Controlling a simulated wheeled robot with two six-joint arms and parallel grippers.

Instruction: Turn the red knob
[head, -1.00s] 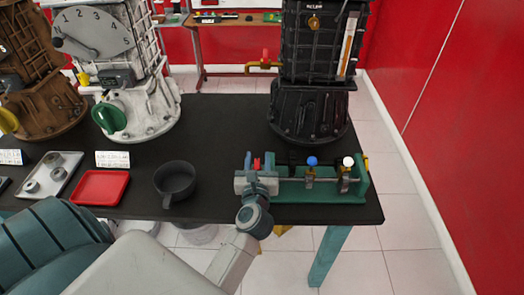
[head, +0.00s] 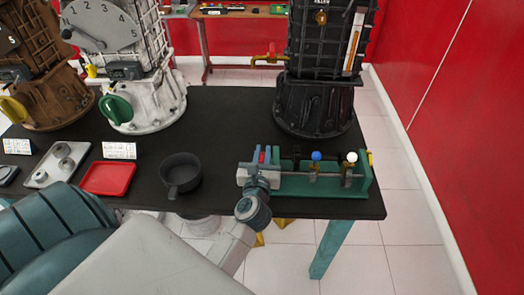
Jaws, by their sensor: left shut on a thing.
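The red knob (head: 262,157) is at the left end of a green valve fixture (head: 300,188) near the table's front right. Only a small red piece of it shows between the fingers. My left gripper (head: 262,154) reaches in from the front left and is shut on it, with a bluish finger on each side. The grey wrist hides the knob's base, and I cannot tell its turn angle. On the same fixture a blue knob (head: 316,156) and a white knob (head: 351,157) stand farther right, clear of the gripper. My right gripper is not in view.
A dark pan (head: 180,174), a red tray (head: 107,190) and a metal tray (head: 42,180) lie left on the black table (head: 225,120). A black engine (head: 314,110) stands behind the fixture; a white one (head: 150,115) and a brown one (head: 57,110) stand left.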

